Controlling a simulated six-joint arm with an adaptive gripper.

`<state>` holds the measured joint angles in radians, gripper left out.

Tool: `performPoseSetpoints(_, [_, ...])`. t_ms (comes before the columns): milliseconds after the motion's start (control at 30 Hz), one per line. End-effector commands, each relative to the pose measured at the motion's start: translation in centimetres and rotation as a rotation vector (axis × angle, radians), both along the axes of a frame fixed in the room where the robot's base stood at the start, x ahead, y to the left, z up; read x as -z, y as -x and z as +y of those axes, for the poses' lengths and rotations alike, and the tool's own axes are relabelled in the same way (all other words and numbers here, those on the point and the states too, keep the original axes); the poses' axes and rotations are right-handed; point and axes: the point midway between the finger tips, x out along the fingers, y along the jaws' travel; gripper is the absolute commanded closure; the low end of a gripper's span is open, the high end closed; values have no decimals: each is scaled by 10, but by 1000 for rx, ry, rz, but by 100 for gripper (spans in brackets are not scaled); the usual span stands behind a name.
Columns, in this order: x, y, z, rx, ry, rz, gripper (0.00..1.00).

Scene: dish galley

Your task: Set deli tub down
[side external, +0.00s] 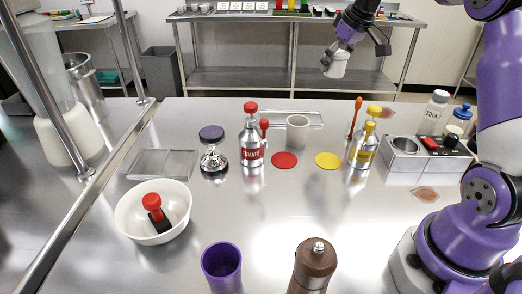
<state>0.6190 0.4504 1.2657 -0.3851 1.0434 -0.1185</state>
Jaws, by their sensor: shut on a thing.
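A small white deli tub (337,66) is held in the air near the top of the side external view, right of centre. My gripper (345,47) is shut on it from above. The tub looks slightly tilted. In the picture it overlaps the back shelf and floor, well above the steel counter (270,219). The fingers cover part of its upper edge.
Below stand a whitish cup (297,130), a tomato bottle (252,142) and a yellow-labelled bottle (362,147). Red (284,160) and yellow (328,160) discs lie nearby. A steel caddy (404,157) is at right, a white bowl (130,215) at left front.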

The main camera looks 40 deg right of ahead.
Motion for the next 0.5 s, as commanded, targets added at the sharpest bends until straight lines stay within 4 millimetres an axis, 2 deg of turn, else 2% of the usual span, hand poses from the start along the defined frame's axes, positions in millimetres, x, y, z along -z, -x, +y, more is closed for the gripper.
performPoseSetpoints(33, [-3,-8,34,-76,1,-3,76])
performPoseSetpoints(167, [-5,-14,116,-256,-1,-4,76])
performPoseSetpoints(200, [-5,-12,141,-314,-2,-4,76])
performPoseSetpoints(267, [-5,-6,179,-401,-2,-3,76])
performPoseSetpoints(300, [-5,0,203,-460,-1,-4,76])
performPoseSetpoints(367, [-4,13,239,-550,0,-4,76])
performPoseSetpoints(400, [-4,23,262,-612,-1,-5,76])
performPoseSetpoints(500, [0,54,312,-759,2,-5,76])
